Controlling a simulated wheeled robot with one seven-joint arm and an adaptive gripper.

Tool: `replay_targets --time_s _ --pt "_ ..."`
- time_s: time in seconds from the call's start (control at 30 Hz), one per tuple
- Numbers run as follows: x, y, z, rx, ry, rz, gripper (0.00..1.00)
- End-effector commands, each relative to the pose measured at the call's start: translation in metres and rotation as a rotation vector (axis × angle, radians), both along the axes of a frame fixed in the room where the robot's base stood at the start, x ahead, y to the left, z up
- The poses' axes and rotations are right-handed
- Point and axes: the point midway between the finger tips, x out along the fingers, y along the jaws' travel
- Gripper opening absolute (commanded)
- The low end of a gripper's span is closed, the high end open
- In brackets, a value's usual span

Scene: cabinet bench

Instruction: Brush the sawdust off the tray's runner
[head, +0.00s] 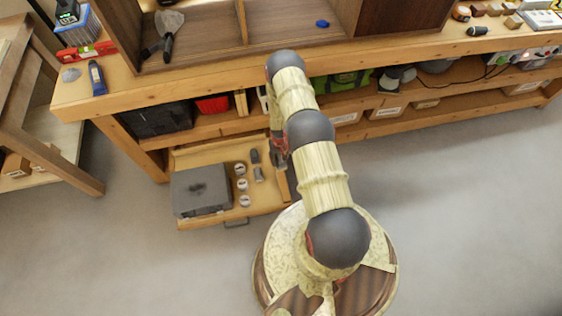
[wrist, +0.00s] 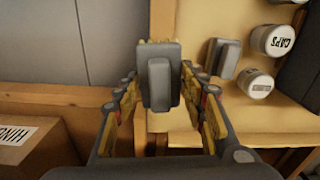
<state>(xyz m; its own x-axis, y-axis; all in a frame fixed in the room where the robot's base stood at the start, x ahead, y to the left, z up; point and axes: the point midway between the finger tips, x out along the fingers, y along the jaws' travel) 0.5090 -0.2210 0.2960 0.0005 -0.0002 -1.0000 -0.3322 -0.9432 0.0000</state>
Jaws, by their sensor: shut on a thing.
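My gripper (wrist: 160,95) is shut on a dark grey block-shaped brush (wrist: 158,82); a ragged yellowish fringe shows at its far end, either bristles or sawdust. The head view shows my gripper (head: 280,163) partly hidden behind my arm, at the right edge of the pulled-out wooden tray (head: 212,156). The tray's runner (wrist: 162,18) appears in the wrist view as an orange wooden strip along the tray's side, with the brush over it. Part of the runner is hidden by the brush and fingers, and I cannot make out separate sawdust.
The tray holds a grey case (head: 200,190), several white jars (head: 243,184) and small dark blocks (head: 258,174). A jar marked CAPS (wrist: 280,40) is near my fingers. A labelled cardboard box (wrist: 22,145) sits on the other side.

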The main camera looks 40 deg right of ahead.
Motion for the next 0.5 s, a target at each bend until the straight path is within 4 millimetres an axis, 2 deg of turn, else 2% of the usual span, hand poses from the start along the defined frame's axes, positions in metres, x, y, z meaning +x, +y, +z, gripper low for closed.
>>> replay_targets --time_s 0.2,0.5 --pt "0.007 0.001 0.020 0.000 0.000 0.002 0.10" --pt "0.008 0.001 0.024 0.000 0.001 0.002 0.10"
